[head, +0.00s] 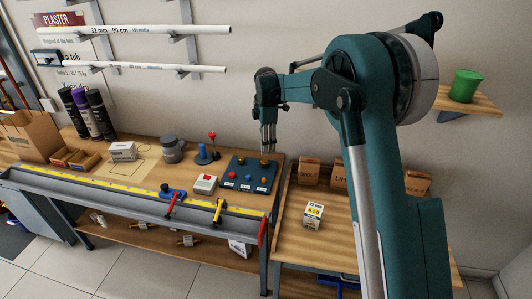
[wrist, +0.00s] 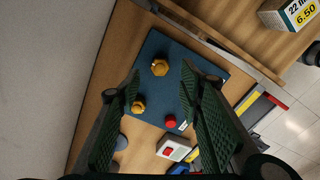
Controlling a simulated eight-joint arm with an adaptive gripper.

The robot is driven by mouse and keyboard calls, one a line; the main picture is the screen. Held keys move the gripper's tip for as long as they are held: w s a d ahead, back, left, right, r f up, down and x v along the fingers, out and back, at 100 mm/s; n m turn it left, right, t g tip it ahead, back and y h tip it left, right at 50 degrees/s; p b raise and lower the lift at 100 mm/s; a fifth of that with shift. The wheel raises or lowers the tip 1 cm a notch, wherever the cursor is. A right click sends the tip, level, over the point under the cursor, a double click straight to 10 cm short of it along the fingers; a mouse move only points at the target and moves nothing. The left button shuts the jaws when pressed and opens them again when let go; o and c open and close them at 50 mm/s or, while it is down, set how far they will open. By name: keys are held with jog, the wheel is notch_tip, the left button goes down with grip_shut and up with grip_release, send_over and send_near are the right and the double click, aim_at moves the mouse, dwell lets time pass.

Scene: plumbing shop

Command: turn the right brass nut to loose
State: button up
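A dark blue board (head: 236,183) lies on the bench with two brass nuts at its back. The right brass nut (head: 265,162) is the upper nut in the wrist view (wrist: 160,67), lying between my fingertips there. The left brass nut (head: 239,160) shows lower in the wrist view (wrist: 138,106). My gripper (head: 268,150) points down just above the right nut, open, with nothing visible between its fingers. Whether it touches the nut I cannot tell. Red (head: 232,174), blue (head: 247,176) and orange (head: 262,180) buttons sit along the board's front.
Left of the board are a white box with a red button (head: 205,183) and a red-knobbed lever on a blue base (head: 203,156). A yellow rule (head: 130,190) with clamps runs along the front. A price-labelled box (head: 313,215) stands on the lower right bench.

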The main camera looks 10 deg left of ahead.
jog(key=shift+r, duration=1.85)
jog(key=shift+s+r, duration=0.1)
jog(key=s+d+r+m+t+y+b, duration=0.1)
jog(key=s+d+r+m+y+b, duration=0.2)
jog(key=s+r+m, duration=0.6)
jog(key=s+d+r+m+t+h+p, duration=0.1)
jog(key=s+d+r+m, duration=0.15)
jog(key=s+d, duration=0.65)
jog(key=s+d+r+m+t+h+p, duration=0.15)
jog(key=s+d+r, duration=0.35)
jog(key=d, duration=0.7)
jog(key=s+d+f+m+t, duration=0.1)
jog(key=s+d+f+m, duration=0.1)
jog(key=s+d, duration=0.4)
jog(key=s+d+f+m+t, duration=0.1)
jog(key=s+d+f+m, duration=0.2)
jog(key=s, duration=0.7)
jog(key=s+d+f+m+t, duration=0.1)
jog(key=s+d+f+m, duration=0.1)
jog(key=s+d+m, duration=0.3)
jog(key=shift+s+d+f+m+t, duration=0.15)
jog(key=shift+s+d+m+t, duration=0.2)
jog(key=shift+s+d, duration=1.7)
